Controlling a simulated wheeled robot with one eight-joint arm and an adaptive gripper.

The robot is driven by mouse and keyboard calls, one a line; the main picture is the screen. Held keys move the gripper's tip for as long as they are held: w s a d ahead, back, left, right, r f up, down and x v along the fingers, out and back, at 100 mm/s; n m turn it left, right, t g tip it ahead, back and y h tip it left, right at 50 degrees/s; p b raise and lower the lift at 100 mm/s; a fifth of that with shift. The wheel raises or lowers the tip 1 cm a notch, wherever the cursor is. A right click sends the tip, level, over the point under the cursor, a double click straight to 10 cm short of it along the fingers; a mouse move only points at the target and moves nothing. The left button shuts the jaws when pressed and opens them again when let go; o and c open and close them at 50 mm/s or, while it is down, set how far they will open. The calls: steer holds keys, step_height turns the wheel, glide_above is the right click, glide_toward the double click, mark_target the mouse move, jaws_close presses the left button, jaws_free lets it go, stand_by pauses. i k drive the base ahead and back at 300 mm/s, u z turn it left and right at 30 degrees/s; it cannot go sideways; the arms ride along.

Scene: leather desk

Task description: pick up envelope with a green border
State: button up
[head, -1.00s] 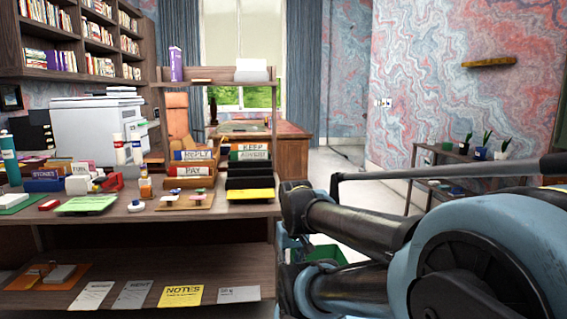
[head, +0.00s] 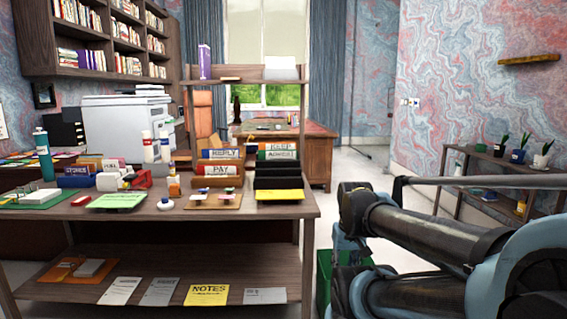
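I cannot make out an envelope with a green border for certain. A flat green sheet (head: 118,201) lies on the desk top (head: 240,211), left of its middle, but I cannot tell whether it is an envelope. A green mat (head: 22,203) with small items on it lies at the desk's left end. My arm reaches in from the right side of the head view, clear of the desk's right end. I cannot see my gripper's fingers.
Labelled letter holders (head: 218,170) and a black tray (head: 279,177) stand on the desk. Several papers, including a yellow notes sheet (head: 207,294), lie on the lower shelf (head: 150,268). A green bin (head: 324,280) stands right of the desk. Pale floor is open beyond it.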

mark_target(263, 154)
steer(key=i, duration=0.85)
